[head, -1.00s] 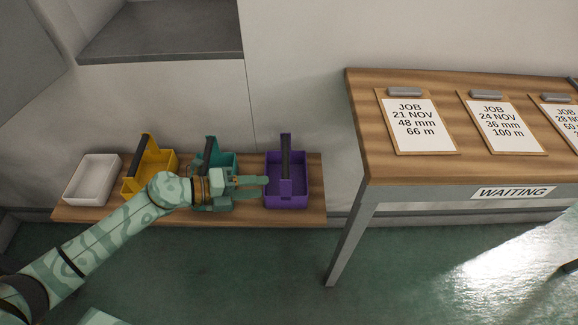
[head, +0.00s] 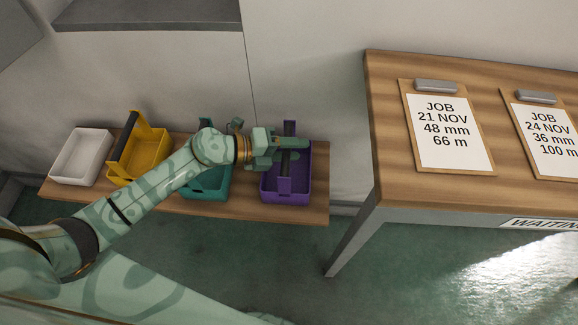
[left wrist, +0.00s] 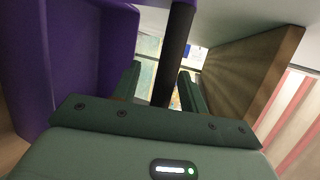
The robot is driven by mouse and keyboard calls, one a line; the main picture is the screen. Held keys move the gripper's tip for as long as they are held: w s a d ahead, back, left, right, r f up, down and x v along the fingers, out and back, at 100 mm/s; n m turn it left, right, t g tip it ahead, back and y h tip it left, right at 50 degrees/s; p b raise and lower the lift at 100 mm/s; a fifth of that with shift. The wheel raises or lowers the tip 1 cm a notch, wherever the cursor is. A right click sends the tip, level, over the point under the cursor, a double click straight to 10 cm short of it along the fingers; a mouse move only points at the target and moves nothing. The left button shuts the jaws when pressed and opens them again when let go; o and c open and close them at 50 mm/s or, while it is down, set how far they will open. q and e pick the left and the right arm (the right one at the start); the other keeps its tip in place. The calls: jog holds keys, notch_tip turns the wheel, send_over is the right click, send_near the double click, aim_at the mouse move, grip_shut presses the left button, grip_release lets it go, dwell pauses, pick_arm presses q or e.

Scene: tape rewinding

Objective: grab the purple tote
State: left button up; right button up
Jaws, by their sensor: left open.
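The purple tote (head: 288,196) stands upright at the right end of a low wooden bench, with a dark handle bar across its top between two purple uprights. My left gripper (head: 299,148) reaches over the tote from the left at handle height. In the left wrist view the dark handle bar (left wrist: 176,50) runs between the two green fingers (left wrist: 158,82), with gaps beside it. The fingers are open and not closed on it. The tote's purple wall (left wrist: 60,60) fills the left of that view. My arm hides part of the teal tote. My right gripper is not seen.
A teal tote (head: 205,184), a yellow tote (head: 150,160) and a white bin (head: 82,158) stand left of it on the bench (head: 240,208). A taller wooden table (head: 400,190) with clipboards rises at the right. The wall is close behind.

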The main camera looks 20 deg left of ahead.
pick_arm(q)
jog(key=shift+w+d, duration=0.25)
jog(key=shift+d, duration=0.1)
grip_shut()
jog(key=shift+r, duration=0.1)
